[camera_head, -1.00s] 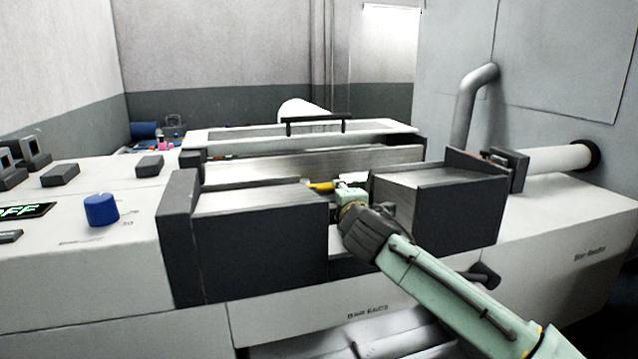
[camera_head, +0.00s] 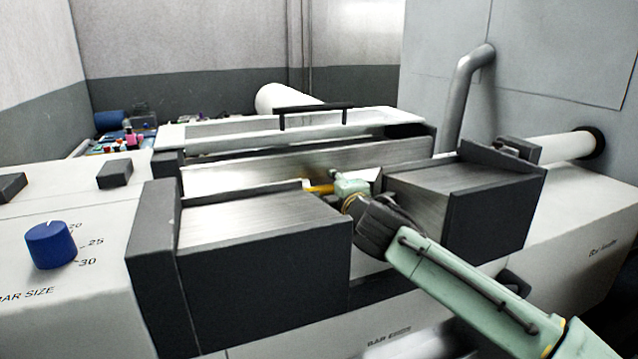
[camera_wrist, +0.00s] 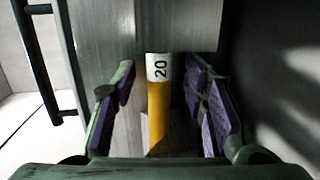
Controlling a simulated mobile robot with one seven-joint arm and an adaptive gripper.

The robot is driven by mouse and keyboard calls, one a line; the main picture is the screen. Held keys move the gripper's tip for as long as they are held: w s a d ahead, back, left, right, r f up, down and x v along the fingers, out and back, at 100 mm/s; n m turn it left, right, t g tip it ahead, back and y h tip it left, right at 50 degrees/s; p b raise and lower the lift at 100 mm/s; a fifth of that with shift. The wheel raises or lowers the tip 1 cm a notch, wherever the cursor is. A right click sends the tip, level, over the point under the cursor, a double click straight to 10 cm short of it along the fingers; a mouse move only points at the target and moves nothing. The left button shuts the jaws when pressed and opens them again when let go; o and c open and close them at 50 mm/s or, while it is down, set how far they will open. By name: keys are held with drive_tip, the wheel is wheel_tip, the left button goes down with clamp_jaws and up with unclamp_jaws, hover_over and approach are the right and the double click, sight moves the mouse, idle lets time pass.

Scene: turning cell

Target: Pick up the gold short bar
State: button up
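The gold short bar (camera_wrist: 157,112) shows in the wrist view, with a white end marked "20". It lies between the two purple-padded fingers of my gripper (camera_wrist: 165,100), with a gap visible on both sides. The fingers are open. The bar's near part is hidden by the gripper body. In the head view a small piece of the gold bar (camera_head: 320,188) shows in the gap between the metal blocks, just left of my gripper (camera_head: 338,186). Most of the bar is hidden there.
A left metal block (camera_head: 255,230) and a right metal block (camera_head: 450,190) flank the gap closely. A metal wall (camera_head: 290,168) stands behind it. A blue knob (camera_head: 50,245) is on the left panel. A handled white cover (camera_head: 370,123) lies at the back.

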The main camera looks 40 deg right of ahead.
drive_tip(key=shift+w, duration=0.1)
drive_tip(key=shift+r, duration=0.1)
clamp_jaws()
idle(0.5)
idle(0.3)
